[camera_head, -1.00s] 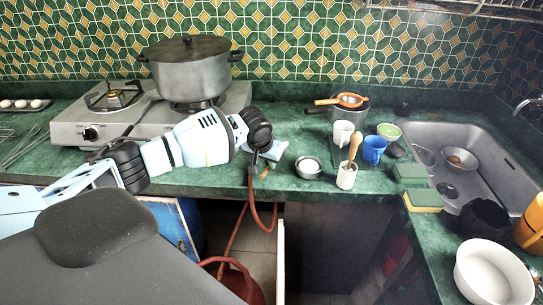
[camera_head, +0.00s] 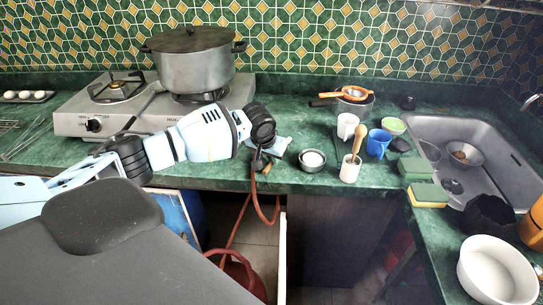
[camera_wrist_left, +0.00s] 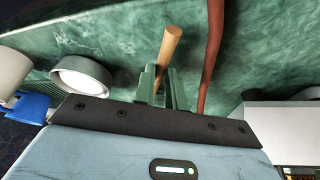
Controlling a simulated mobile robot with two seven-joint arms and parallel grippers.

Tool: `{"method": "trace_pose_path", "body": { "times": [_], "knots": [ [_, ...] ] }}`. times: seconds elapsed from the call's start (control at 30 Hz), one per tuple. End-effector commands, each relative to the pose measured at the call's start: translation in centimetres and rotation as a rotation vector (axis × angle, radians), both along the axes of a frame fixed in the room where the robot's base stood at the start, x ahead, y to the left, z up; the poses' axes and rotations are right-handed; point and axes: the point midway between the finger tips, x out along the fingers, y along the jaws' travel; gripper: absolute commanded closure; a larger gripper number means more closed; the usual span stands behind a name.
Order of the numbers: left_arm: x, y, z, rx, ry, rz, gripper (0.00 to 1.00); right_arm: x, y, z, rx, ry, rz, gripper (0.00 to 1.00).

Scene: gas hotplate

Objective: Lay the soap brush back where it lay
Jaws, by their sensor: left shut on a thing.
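My left gripper (camera_head: 258,161) points down over the front edge of the counter, between the hotplate and the small metal bowl. In the left wrist view its green fingers (camera_wrist_left: 160,86) are shut on a round wooden handle (camera_wrist_left: 169,48), which I take for the soap brush. The handle sticks out beyond the fingers over the green counter. The brush's other end is hidden by the gripper, and I cannot tell whether the brush touches the counter. My right gripper is not in view.
A red hose (camera_head: 260,206) hangs over the counter edge below. The hotplate (camera_head: 78,119) with a big pot (camera_head: 191,66) is behind.

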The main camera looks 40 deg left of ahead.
Motion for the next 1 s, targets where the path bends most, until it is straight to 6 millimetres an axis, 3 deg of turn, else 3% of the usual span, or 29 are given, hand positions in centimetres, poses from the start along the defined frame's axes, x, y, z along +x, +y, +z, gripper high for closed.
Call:
{"method": "trace_pose_path", "body": {
  "times": [0.23, 0.27, 0.47, 0.77, 1.0],
  "knots": [
    [0.0, 0.0, -0.5, 0.0, 0.0, 0.0, 1.0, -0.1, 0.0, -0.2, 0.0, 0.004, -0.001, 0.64],
    [0.0, 0.0, -0.5, 0.0, 0.0, 0.0, 0.86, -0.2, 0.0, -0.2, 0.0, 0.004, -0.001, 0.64],
    [0.0, 0.0, -0.4, 0.0, 0.0, 0.0, 0.62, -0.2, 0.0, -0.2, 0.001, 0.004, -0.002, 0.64],
    [0.0, 0.0, -0.3, -0.001, -0.001, 0.0, 0.62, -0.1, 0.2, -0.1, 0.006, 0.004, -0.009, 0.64],
    [-1.2, -0.2, 2.9, 0.0, -0.005, -0.001, 0.62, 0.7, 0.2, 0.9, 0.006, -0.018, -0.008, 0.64]
  ]
}}
